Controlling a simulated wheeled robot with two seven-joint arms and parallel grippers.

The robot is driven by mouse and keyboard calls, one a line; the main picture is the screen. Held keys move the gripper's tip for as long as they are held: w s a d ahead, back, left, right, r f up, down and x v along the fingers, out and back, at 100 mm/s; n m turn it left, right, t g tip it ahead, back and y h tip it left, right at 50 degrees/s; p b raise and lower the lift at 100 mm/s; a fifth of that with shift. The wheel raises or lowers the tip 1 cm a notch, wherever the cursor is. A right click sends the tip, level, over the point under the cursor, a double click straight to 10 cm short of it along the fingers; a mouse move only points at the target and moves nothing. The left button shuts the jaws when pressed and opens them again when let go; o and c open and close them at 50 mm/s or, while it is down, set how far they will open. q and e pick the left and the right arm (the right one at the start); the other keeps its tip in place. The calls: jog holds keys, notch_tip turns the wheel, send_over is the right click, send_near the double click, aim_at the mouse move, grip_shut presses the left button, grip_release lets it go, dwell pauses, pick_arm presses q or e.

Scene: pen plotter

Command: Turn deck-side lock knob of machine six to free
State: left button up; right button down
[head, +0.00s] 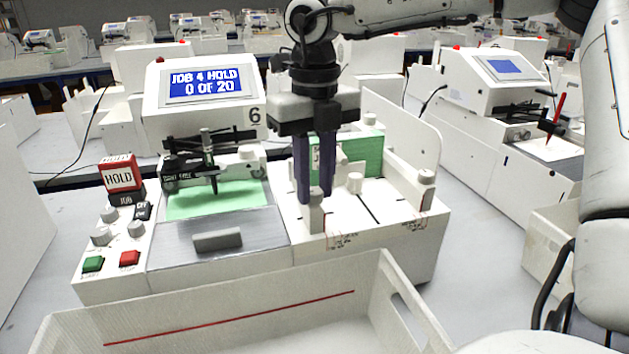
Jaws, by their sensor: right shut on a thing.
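Machine six (207,120) is a white plotter with a "6" on its side. Its screen (201,84) reads "JOB 4 HOLD 0 OF 20". My right gripper (315,196) points straight down over the white deck to the right of the plotting bed. Its two dark fingers are shut on a white lock knob (316,217) at the deck's front left. The fingers hide the knob's upper part, so its setting cannot be read. Small red marks and print too small to read lie beside it. My left gripper is not in view.
A green stack (358,152) is behind the fingers. A red HOLD block (120,175) stands at left. A white bin (250,317) fills the front. Another plotter (492,82) stands at right.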

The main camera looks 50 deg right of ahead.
aim_at(314, 191)
dwell(0.4)
jog(key=c, duration=1.5)
grip_release()
notch_tip(314, 191, up, 10)
jog(key=shift+r, duration=0.15)
